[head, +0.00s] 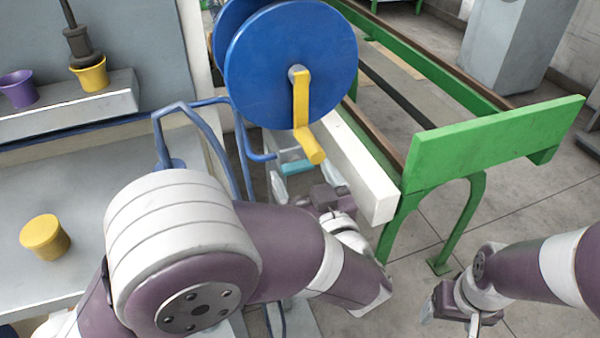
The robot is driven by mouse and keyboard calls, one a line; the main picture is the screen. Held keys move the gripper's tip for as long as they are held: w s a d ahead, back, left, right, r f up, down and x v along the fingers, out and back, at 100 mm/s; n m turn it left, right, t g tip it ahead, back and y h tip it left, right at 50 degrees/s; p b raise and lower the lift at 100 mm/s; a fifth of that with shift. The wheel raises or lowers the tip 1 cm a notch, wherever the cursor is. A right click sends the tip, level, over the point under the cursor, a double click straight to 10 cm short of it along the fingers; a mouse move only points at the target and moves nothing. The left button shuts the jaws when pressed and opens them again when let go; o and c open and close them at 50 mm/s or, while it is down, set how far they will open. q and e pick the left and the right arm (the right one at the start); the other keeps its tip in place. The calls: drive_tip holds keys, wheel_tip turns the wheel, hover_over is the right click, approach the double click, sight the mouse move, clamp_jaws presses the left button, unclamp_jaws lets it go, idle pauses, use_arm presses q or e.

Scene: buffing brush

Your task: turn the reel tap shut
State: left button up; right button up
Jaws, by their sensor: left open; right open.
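The blue reel (270,70) stands upright at the top centre, with a yellow crank (301,98) hanging down from its hub. Below the crank is a small teal piece (297,167), which may be the tap's handle; I cannot tell which way it is turned. My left gripper (305,178) is open just below the teal piece, its pale fingers spread on either side. I cannot tell whether they touch it. My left arm hides what lies beneath. My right gripper (448,315) is open and empty over the floor at the lower right.
A white beam (365,175) runs close to the right of my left gripper. A green frame (490,140) stands beyond it. Blue bent tubing (240,150) is to the left. A bench (90,185) holds a yellow cup (45,237). Floor around my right gripper is clear.

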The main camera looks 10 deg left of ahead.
use_arm(q)
drive_tip(key=shift+x, duration=0.95)
drive_tip(key=c, duration=1.1)
drive_tip(key=shift+o, duration=0.2)
drive_tip(key=m+p, duration=0.2)
drive_tip(key=p, duration=0.2)
drive_tip(key=r+m+p, duration=0.1)
drive_tip(key=m+p, duration=0.1)
drive_tip(key=p, duration=0.3)
drive_tip(key=shift+d, duration=0.1)
drive_tip(key=m+p, duration=0.3)
drive_tip(key=p, duration=0.1)
drive_tip(key=m+p, duration=0.3)
drive_tip(key=p, duration=0.1)
drive_tip(key=m+p, duration=0.3)
drive_tip(key=p, duration=0.1)
drive_tip(key=shift+f+p, duration=0.35)
drive_tip(key=shift+p, duration=0.05)
drive_tip(key=m+p, duration=0.2)
drive_tip(key=shift+d+f+m, duration=0.1)
drive_tip(key=shift+f+m, duration=0.05)
drive_tip(key=shift+m, duration=0.15)
drive_tip(key=shift+w+f+m+p, duration=0.15)
drive_tip(key=shift+m+p, duration=0.55)
drive_tip(key=shift+m, duration=0.4)
drive_tip(key=shift+f, duration=0.1)
drive_tip(key=o, duration=1.1)
drive_tip(key=shift+c, duration=0.2)
